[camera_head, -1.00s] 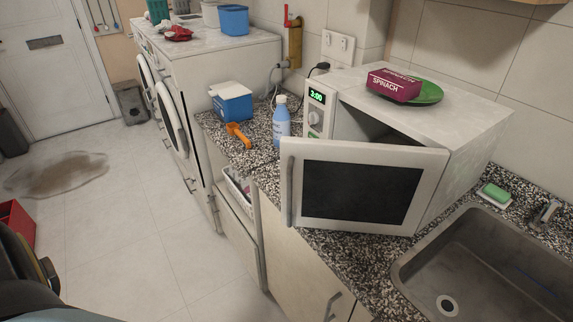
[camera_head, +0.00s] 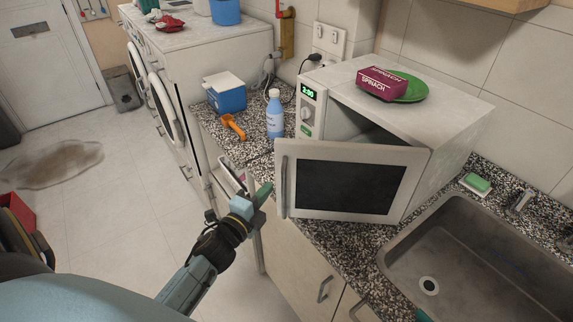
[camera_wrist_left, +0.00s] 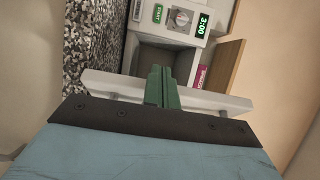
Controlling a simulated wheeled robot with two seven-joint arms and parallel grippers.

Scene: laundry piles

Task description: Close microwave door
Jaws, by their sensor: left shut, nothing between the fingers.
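The white microwave (camera_head: 440,112) stands on the counter, its door (camera_head: 352,152) ajar. The door has a dark window, and its handle (camera_head: 284,185) is at the left, free end. A dark gap shows behind the door's top edge. My left gripper (camera_head: 264,192) has green fingers and is just left of the handle; I cannot tell if it touches. In the left wrist view the shut, empty fingers (camera_wrist_left: 162,78) overlap the white door edge (camera_wrist_left: 112,86), with the knob panel (camera_wrist_left: 180,20) beyond. A green tip of my right gripper (camera_head: 424,316) shows at the bottom edge.
A spinach box (camera_head: 382,83) and green plate (camera_head: 411,90) lie on the microwave. A blue bottle (camera_head: 275,116), orange scoop (camera_head: 232,125) and blue box (camera_head: 226,94) are on the counter (camera_head: 262,150) to its left. The sink (camera_head: 440,235) is at right.

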